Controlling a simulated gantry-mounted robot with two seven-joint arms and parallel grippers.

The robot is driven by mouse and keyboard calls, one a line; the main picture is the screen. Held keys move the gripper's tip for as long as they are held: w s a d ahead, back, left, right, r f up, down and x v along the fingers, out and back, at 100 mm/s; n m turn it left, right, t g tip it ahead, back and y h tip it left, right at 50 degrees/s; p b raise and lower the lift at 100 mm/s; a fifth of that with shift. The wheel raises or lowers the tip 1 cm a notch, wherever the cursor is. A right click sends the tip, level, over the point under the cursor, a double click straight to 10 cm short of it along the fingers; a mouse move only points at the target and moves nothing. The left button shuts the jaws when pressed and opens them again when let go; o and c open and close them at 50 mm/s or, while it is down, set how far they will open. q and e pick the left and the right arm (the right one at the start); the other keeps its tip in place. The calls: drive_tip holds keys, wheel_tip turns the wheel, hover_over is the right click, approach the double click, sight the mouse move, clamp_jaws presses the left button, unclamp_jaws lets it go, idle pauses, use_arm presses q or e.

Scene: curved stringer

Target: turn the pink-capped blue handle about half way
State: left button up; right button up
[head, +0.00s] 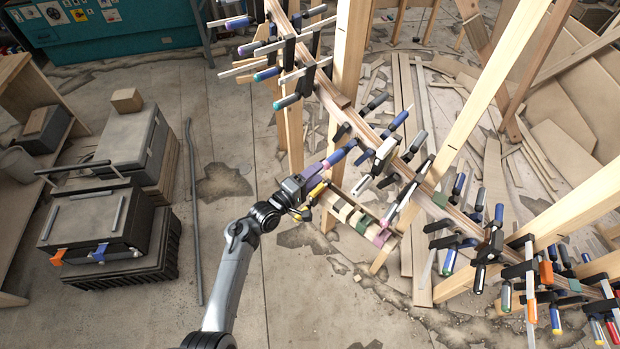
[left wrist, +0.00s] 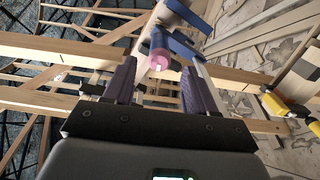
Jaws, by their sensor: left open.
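The blue handle (head: 341,155) with the pink cap (left wrist: 159,62) belongs to a clamp on the curved wooden stringer (head: 372,137). In the head view it points down and left toward my left gripper (head: 314,171). In the left wrist view its blue part (left wrist: 160,40) shows behind the cap. My left gripper (left wrist: 159,70) is open, its purple fingers on either side of the cap's line, with a gap visible on both sides. The cap sits near the fingertips; how deep it is between them I cannot tell. My right gripper is in neither view.
Many other clamps with blue and dark handles (head: 396,124) line the stringer. Wooden posts (head: 352,45) stand beside it. A small wooden rack (head: 352,212) with coloured items lies just below right of the gripper. Black cases (head: 98,228) stand at left; floor between is mostly clear.

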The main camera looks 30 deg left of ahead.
use_arm(q)
drive_tip(key=shift+v, duration=0.9)
drive_tip(key=p+v, duration=0.3)
drive_tip(key=v, duration=0.1)
drive_tip(key=shift+s+a, duration=0.1)
drive_tip(key=shift+s, duration=0.25)
